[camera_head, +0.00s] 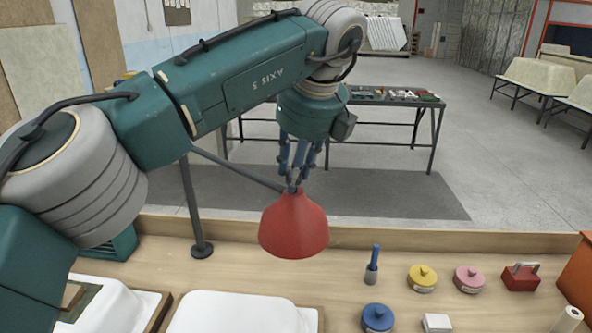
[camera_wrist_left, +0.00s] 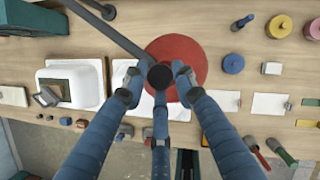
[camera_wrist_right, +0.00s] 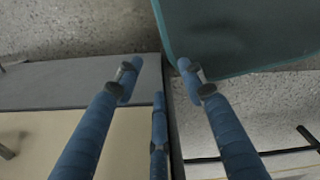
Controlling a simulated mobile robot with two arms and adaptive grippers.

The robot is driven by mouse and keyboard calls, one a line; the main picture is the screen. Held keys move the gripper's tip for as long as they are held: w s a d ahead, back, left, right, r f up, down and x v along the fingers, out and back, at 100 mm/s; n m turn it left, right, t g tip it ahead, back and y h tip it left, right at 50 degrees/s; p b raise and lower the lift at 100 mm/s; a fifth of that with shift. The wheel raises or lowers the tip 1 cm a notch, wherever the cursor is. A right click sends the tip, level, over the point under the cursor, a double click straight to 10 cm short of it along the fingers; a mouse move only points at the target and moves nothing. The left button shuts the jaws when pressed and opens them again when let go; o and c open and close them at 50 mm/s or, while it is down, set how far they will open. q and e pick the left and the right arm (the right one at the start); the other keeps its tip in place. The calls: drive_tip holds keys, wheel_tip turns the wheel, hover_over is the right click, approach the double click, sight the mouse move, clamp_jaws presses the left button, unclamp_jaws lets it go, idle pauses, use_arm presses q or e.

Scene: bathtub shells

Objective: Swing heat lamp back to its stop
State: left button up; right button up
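The heat lamp's red cone shade (camera_head: 294,226) hangs above the bench from a thin grey arm (camera_head: 235,167) that runs to an upright post (camera_head: 195,215) at left. My left gripper (camera_head: 293,178) is directly above the shade, pointing down. In the left wrist view the red shade (camera_wrist_left: 190,55) lies under a black knob (camera_wrist_left: 160,75), with my left gripper's fingers (camera_wrist_left: 158,78) around the knob and small gaps beside it; they look open. My right gripper (camera_wrist_right: 158,75) is open and empty, away from the lamp. The lamp's stop cannot be made out.
White tub shells (camera_head: 240,315) lie on the bench at front left. A blue-handled tool (camera_head: 372,265), yellow (camera_head: 422,278), pink (camera_head: 468,279) and blue (camera_head: 377,318) round pots and a red box (camera_head: 521,276) stand right of the lamp. A dark table (camera_head: 390,100) stands behind.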

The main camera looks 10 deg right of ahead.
use_arm(q)
drive_tip(key=shift+o, duration=1.2)
drive_tip(key=shift+r, duration=0.25)
drive_tip(key=v, duration=0.7)
use_arm(e)
drive_tip(key=shift+w+d, duration=0.15)
drive_tip(key=shift+d, duration=0.05)
use_arm(q)
drive_tip(key=shift+s, duration=0.1)
